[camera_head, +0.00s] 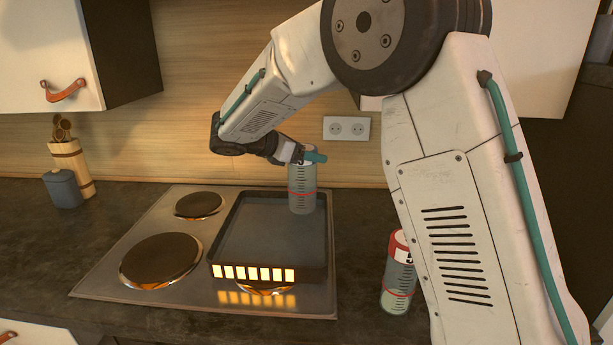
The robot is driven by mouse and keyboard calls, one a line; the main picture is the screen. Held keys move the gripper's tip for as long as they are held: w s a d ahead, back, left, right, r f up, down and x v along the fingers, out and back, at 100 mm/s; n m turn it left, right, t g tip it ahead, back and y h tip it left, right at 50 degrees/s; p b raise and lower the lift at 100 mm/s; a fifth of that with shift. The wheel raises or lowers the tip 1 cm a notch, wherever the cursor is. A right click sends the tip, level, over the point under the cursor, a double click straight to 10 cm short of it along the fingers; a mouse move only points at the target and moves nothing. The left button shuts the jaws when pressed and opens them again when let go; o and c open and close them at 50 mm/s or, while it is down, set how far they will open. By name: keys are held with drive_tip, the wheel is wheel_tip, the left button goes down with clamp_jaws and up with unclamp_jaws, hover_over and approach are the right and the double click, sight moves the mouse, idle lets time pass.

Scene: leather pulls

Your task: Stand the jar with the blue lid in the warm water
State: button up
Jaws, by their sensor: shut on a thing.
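My gripper (314,157) is shut on a clear jar (302,186) with a red line and scale marks around it. The jar is upright. The jar's base shows within the far right corner of a dark rectangular pan (318,273) on the hob. I cannot tell whether the base touches the pan's floor. The water is hard to make out. A second jar (397,281) with a red lid stands on the counter to the right, partly behind my arm.
The steel hob (110,265) has two bare round plates left of the pan. A row of lit bars (253,272) glows on the pan's front. A grey pot (62,188) and a wooden utensil holder (72,165) stand far left. A socket (346,128) is on the wall.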

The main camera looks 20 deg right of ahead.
sight(307, 168)
drive_tip(key=shift+f, duration=2.25)
drive_tip(key=o, duration=1.9)
drive_tip(key=shift+o, duration=0.2)
